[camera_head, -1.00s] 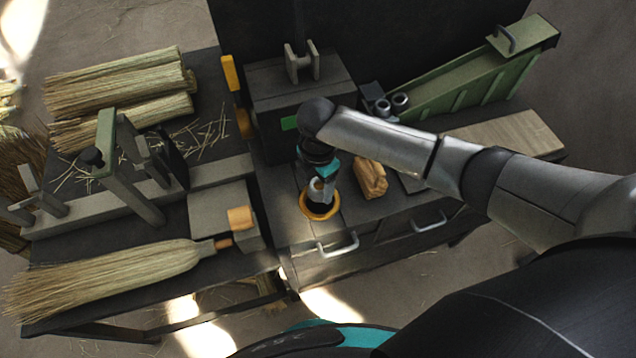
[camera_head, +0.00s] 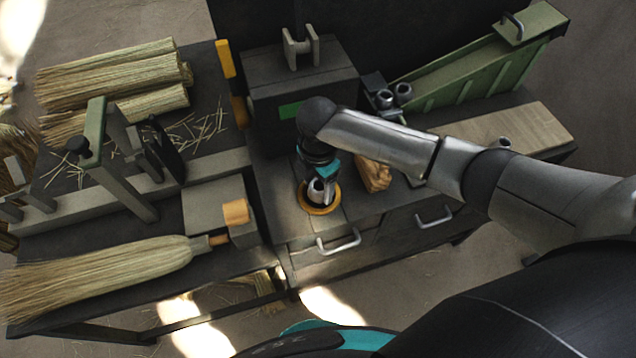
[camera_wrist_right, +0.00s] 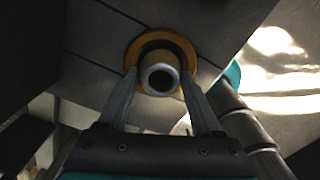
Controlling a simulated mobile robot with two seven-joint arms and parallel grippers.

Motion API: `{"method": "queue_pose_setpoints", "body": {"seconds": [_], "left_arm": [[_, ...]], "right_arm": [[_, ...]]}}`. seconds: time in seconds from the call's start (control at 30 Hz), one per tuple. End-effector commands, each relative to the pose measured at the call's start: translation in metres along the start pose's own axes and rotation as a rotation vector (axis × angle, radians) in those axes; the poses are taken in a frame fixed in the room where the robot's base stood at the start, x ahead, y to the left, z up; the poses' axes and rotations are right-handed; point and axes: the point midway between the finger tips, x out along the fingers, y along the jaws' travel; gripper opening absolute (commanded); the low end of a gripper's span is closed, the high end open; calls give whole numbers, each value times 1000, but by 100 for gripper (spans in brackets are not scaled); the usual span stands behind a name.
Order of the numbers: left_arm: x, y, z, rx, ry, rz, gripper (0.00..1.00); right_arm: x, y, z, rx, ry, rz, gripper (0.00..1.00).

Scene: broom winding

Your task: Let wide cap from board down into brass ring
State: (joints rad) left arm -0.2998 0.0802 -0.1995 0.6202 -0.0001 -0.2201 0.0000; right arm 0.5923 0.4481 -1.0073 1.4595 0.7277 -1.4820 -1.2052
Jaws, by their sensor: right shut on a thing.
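The wide cap is a short, hollow grey metal cylinder (camera_wrist_right: 158,80). My right gripper (camera_wrist_right: 158,92) is shut on it, with one finger on each side. In the head view my right gripper (camera_head: 321,188) points down over the brass ring (camera_head: 322,211), with the cap between its fingers. The ring also shows in the wrist view (camera_wrist_right: 135,50) as a flat golden collar around a dark opening. The cap covers the ring's near part there; I cannot tell how far it is above or inside the opening. The pale board (camera_head: 540,128) is at the right. My left gripper is out of view.
A wooden block (camera_head: 374,175) lies just right of my gripper. A dark box (camera_head: 300,92) stands behind it. Two grey cylinders (camera_head: 394,95) stand by the green chute (camera_head: 480,70). A small grey round thing (camera_head: 504,142) shows at the board. Brooms (camera_head: 110,275) lie left.

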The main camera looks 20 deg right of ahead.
Motion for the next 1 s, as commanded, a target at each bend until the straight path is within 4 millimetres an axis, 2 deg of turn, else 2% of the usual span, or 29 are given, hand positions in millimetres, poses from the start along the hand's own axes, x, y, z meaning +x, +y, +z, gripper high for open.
{"method": "queue_pose_setpoints", "body": {"seconds": [0.4, 0.43, 0.73, 1.0], "left_arm": [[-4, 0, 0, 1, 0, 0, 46], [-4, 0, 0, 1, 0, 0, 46], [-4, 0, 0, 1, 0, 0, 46], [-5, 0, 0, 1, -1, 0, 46]], "right_arm": [[2, 0, 0, -1, 0, 0, 14], [2, 0, 0, -1, 0, 0, 67], [2, 0, 0, -1, 1, 0, 100], [1, 0, 0, -1, 1, 0, 100]]}}
